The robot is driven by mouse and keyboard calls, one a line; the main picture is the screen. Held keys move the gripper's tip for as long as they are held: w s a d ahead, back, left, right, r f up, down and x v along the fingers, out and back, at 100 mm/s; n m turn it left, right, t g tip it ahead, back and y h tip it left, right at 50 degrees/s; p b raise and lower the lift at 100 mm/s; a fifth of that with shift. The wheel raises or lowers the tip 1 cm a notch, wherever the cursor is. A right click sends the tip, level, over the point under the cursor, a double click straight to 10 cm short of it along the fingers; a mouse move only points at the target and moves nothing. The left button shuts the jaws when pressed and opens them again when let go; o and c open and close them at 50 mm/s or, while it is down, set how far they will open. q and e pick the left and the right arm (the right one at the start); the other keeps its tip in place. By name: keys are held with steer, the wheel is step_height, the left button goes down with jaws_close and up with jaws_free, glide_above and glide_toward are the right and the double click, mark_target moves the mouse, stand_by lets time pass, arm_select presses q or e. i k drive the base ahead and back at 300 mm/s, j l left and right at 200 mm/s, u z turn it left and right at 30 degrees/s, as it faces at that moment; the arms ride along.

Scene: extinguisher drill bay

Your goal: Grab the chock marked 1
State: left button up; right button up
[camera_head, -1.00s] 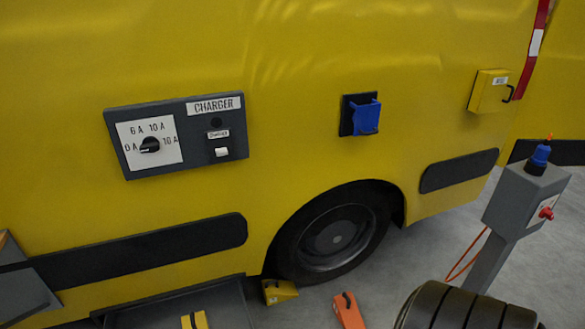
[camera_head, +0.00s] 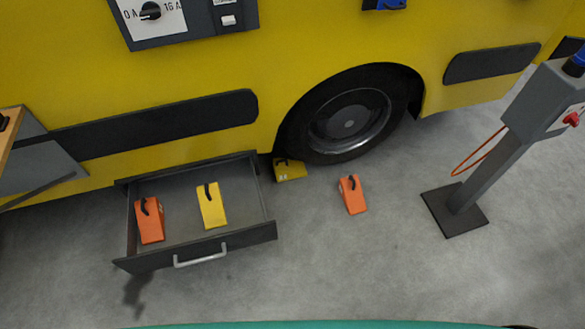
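Several wedge-shaped chocks with black handles are in the head view. An orange chock (camera_head: 150,226) and a yellow chock (camera_head: 212,208) lie apart in the open drawer (camera_head: 258,233) under the yellow vehicle. Another yellow chock (camera_head: 291,171) is on the floor beside the front-left of the wheel (camera_head: 348,122), with a small marking on it. Another orange chock (camera_head: 354,198) lies on open floor right of the drawer. The numbers on the chocks are too small to read. Neither of my grippers is in view.
A grey post (camera_head: 485,165) on a dark base plate stands at the right, with an orange cable beside it. A charger panel (camera_head: 185,25) is on the vehicle's side. The drawer's front has a metal handle (camera_head: 200,258). The floor in front is clear.

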mark_target(284, 169)
steer(key=i+l+u, duration=0.1)
steer(key=i+l, duration=0.15)
steer(key=i+l+u, duration=0.1)
steer(key=l, duration=0.35)
steer(key=i+l+u, duration=0.1)
steer(key=i+l, duration=0.2)
steer(key=i+l+u, duration=0.1)
steer(key=l, duration=0.35)
steer(key=i, duration=0.1)
